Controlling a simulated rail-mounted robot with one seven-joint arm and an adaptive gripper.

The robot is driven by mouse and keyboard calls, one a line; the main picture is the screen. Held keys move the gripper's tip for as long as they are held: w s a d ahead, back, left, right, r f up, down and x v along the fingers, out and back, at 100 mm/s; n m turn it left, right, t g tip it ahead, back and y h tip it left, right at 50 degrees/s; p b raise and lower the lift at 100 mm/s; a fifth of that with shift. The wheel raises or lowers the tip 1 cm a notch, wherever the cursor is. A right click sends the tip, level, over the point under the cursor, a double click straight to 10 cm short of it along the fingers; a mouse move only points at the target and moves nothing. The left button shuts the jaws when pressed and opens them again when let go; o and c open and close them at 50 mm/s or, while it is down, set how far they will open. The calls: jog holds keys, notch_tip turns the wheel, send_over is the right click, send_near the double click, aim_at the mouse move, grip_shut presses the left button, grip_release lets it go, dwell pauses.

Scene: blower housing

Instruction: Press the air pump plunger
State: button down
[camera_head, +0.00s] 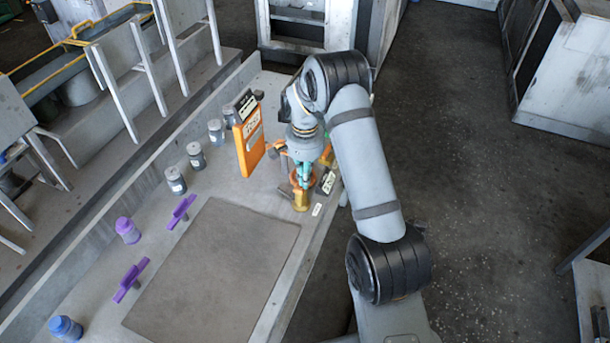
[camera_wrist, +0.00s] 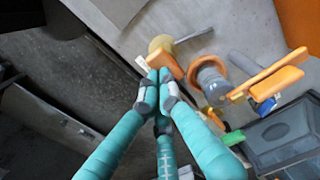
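A gold-yellow cylinder (camera_head: 301,201) stands near the right edge of the bench, just below my gripper. I take it for the air pump, but cannot be sure. In the wrist view, its yellow body (camera_wrist: 160,44) shows with an orange part (camera_wrist: 171,66) on it, just beyond my fingertips. My gripper (camera_head: 302,181) has teal fingers with grey tips and points down. In the wrist view my gripper (camera_wrist: 160,84) has its fingertips drawn together, with nothing seen between them. The tips are at or very near the orange part; I cannot tell whether they touch.
A grey cylinder with an orange ring (camera_wrist: 212,80) and an orange handle (camera_wrist: 266,82) stand beside the fingers. An upright orange panel (camera_head: 249,140) is left of my gripper. Several jars, purple T-shaped pieces (camera_head: 131,277) and a flat plate (camera_head: 215,268) occupy the bench (camera_head: 262,184).

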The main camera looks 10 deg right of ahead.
jog(key=shift+r+p, duration=0.4)
notch_tip(320, 180, up, 13)
dwell(0.4)
jog(key=shift+r, duration=0.2)
dwell(1.2)
notch_tip(320, 180, up, 3)
jog(key=shift+w+a+r+p, duration=0.1)
jog(key=shift+w+a+p, duration=0.05)
jog(key=shift+p, duration=1.1)
notch_tip(320, 180, down, 14)
jog(key=p, duration=0.3)
jog(key=shift+p, duration=0.3)
